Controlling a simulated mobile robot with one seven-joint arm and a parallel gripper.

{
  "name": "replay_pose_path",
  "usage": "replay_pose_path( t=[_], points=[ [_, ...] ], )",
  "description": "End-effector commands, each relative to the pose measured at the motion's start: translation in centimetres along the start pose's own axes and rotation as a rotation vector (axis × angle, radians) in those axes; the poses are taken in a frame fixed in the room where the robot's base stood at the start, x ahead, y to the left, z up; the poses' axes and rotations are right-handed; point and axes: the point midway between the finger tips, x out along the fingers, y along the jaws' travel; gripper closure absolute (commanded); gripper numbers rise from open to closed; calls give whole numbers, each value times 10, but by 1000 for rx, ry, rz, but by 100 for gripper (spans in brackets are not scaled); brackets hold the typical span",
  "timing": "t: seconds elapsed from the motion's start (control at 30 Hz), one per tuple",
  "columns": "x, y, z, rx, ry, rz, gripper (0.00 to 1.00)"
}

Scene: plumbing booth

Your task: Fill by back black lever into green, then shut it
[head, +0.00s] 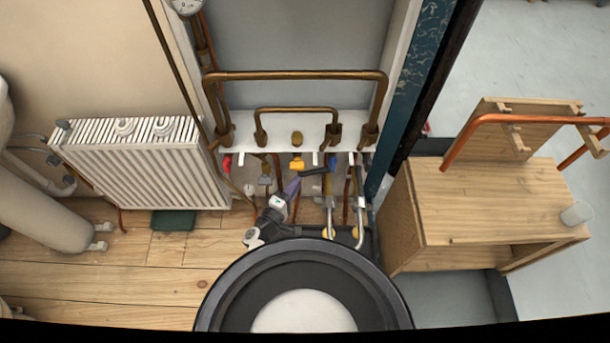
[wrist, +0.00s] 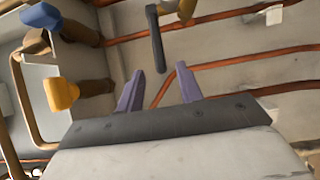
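A black lever (head: 313,171) sits among the valves under the white manifold board. In the wrist view the black lever (wrist: 157,45) hangs from a brass valve, its lower end near the gap between my fingertips. My gripper (wrist: 162,72) has its two purple fingers apart with nothing clamped between them; I cannot tell if the lever reaches between them in depth. A dark green tray-like item (head: 173,220) lies on the floor below the radiator.
A yellow lever (head: 297,163), a red handle (head: 227,162) and a blue handle (head: 332,160) are close by. Copper pipes (wrist: 215,65) run behind my fingers.

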Motion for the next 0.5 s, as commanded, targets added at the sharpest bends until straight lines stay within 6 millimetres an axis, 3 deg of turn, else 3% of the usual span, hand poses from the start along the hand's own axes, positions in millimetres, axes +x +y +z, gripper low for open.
replay_pose_path(
  t=[0.2,0.5],
  points=[
    [41,-3,1,2,-3,2,64],
    [61,0,0,0,0,0,64]
  ],
)
